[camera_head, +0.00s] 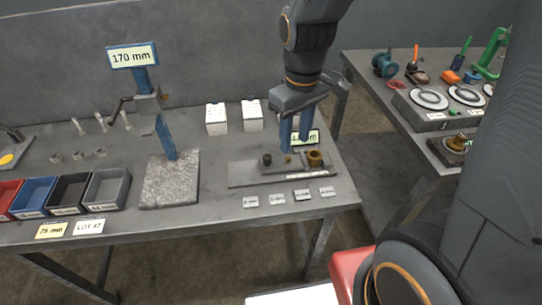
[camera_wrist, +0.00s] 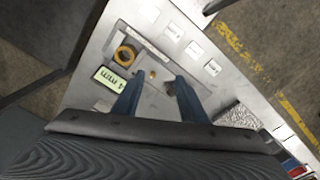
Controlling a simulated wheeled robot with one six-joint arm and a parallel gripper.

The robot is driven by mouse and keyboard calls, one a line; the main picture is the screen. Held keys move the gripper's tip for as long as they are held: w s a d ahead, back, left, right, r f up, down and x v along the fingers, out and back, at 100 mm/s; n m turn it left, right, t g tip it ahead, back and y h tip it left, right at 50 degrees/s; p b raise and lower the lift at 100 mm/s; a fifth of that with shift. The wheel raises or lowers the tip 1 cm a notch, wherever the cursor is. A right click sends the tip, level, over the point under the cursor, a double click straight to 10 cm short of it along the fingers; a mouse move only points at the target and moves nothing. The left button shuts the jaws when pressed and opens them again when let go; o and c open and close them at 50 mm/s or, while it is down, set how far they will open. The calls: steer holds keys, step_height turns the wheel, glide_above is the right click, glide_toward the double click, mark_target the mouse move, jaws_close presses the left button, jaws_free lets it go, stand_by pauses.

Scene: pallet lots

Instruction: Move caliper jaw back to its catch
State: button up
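The caliper fixture is a flat grey plate (camera_head: 240,174) on the bench, with a black knob (camera_head: 267,159), a small brass peg (camera_head: 288,158) and a brass ring (camera_head: 314,158). The wrist view also shows the ring (camera_wrist: 125,55) and peg (camera_wrist: 152,74). I cannot tell which part is the jaw or its catch. My gripper (camera_head: 294,147) points down over the plate, its blue fingers apart. In the wrist view my gripper (camera_wrist: 159,77) has the peg between its fingertips, with no visible contact. A display (camera_wrist: 109,79) reading about 4 mm stands beside the ring; a finger partly hides it in the head view.
Small labels (camera_head: 277,199) lie in front; white boxes (camera_head: 216,118) stand behind. Bins (camera_head: 106,189) are at left. Another bench (camera_head: 395,84) is at right.

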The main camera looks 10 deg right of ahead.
mark_target(267, 157)
steer(key=w+a+n, duration=0.1)
steer(key=a, duration=0.1)
steer(key=w+a+n, duration=0.1)
steer(key=a+n, duration=0.1)
steer(key=w+a+f+n, duration=0.1)
steer(key=a+n, duration=0.1)
steer(key=shift+w+b, duration=0.35)
steer(key=shift+b, duration=0.05)
steer(key=shift+a+f, duration=0.1)
steer(key=shift+a, duration=0.05)
steer(key=shift+f+p, duration=0.45)
steer(key=shift+f, duration=3.25)
jaws_close()
